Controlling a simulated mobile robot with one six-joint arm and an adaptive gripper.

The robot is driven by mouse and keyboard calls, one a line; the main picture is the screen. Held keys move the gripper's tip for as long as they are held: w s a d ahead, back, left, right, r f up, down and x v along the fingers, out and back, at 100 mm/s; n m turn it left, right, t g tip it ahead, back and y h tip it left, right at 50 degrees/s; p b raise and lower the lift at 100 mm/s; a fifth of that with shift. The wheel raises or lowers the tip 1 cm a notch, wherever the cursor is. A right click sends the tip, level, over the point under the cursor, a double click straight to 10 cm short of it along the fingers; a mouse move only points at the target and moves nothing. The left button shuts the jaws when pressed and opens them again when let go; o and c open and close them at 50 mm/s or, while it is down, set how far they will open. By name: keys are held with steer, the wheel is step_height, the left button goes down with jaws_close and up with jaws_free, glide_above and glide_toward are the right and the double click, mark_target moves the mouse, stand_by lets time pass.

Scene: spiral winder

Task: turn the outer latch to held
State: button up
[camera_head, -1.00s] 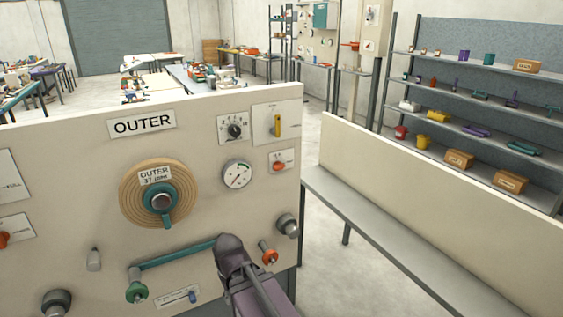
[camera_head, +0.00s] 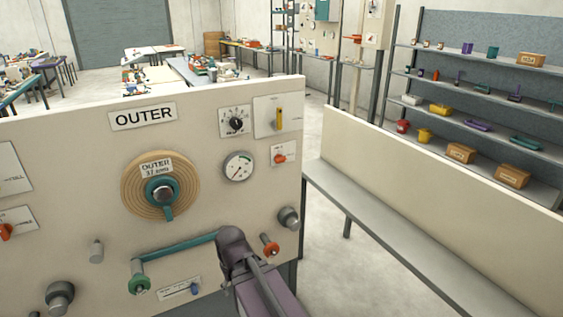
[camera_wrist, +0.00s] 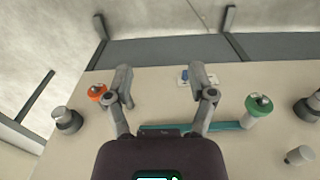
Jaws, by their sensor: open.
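The panel (camera_head: 60,150) marked OUTER carries a small blue lever (camera_head: 194,288) on a white label plate low down, left of my gripper; it could be the outer latch, but the label is too small to read. In the wrist view the blue lever (camera_wrist: 185,76) is near the right finger, with a visible gap between the fingers. My gripper (camera_wrist: 163,88) is open and empty, its fingers spread in front of the panel. In the head view my wrist hides the fingertips. I cannot tell whether a finger touches the panel.
A teal crank arm (camera_head: 178,249) with a green knob (camera_head: 139,284) lies close behind my gripper. An orange knob (camera_head: 269,246) and a grey knob (camera_head: 289,218) are to its right. The wound spool (camera_head: 132,196) is above.

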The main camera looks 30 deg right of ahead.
steer(key=shift+o, duration=0.5)
steer(key=shift+w, duration=0.4)
steer(key=w+d+r+m+t+y+b, duration=0.15)
steer(key=w+m+t+y, duration=0.25)
steer(key=w+m, duration=0.45)
steer(key=m+t+h+b, duration=0.2)
steer(key=m+t+h, duration=0.2)
steer(key=m+t, duration=1.65)
glide_toward(282, 160)
steer(key=s+r+m+g, duration=0.4)
steer(key=r+m+g, duration=0.1)
steer(key=m+g, duration=0.2)
steer(key=shift+s+r, duration=0.15)
steer(key=shift+s, duration=0.05)
steer(key=w, duration=1.4)
steer(key=shift+s, duration=0.1)
